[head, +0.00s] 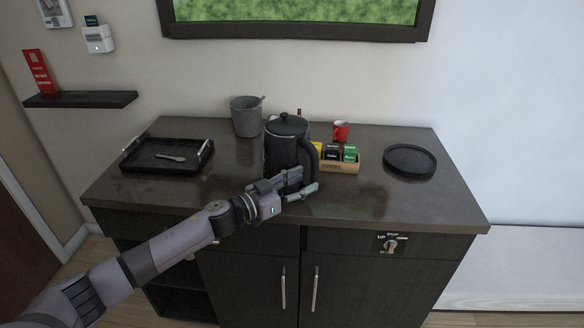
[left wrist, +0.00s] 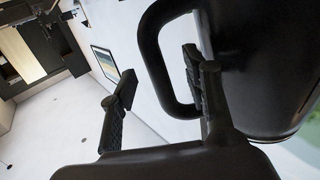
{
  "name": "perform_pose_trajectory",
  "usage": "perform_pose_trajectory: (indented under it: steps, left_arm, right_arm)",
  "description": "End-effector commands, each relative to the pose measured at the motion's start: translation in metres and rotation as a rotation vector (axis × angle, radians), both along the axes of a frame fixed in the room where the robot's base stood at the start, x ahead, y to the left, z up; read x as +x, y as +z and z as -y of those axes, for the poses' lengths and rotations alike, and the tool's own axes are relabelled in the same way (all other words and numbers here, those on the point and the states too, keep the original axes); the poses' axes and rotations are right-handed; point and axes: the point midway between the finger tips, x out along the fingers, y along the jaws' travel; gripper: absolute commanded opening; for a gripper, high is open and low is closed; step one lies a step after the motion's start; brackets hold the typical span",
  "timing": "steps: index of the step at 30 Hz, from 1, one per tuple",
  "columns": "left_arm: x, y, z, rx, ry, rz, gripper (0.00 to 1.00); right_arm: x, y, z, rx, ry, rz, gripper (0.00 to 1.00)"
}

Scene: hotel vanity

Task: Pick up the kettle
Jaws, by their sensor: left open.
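The black kettle (head: 285,150) stands upright on the dark counter, lid on, with its handle (head: 315,165) toward the right front. My left gripper (head: 306,181) is open at the kettle's front right, by the lower part of the handle. In the left wrist view the kettle body (left wrist: 265,70) fills the right side. The handle (left wrist: 151,45) shows between the two spread fingers of the gripper (left wrist: 158,76), and one finger overlaps the opening between handle and body. I cannot tell whether either finger touches the kettle. My right gripper is not in view.
A grey bucket (head: 246,117) stands behind the kettle at left. A wooden box of sachets (head: 342,165) is close at right, with a red mug (head: 341,131) behind it. A round black tray (head: 410,160) lies farther right, a rectangular black tray (head: 137,166) at left. The counter's right front is clear.

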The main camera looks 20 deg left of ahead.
Motion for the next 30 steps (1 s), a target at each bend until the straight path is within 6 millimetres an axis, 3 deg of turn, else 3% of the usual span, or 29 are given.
perform_pose_trajectory:
  steps: [7, 16, 30]
  left_arm:
    - [0.027, 0.003, 0.023, -0.004, 0.0, 0.0, 0.44]
    - [0.031, 0.002, 0.025, -0.001, -0.001, 0.0, 0.44]
    - [0.03, 0.002, 0.025, -0.001, 0.0, 0.0, 0.13]
  right_arm:
    - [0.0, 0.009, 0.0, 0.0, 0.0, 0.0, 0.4]
    - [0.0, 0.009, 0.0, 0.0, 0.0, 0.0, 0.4]
    - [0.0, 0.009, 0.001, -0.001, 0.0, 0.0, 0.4]
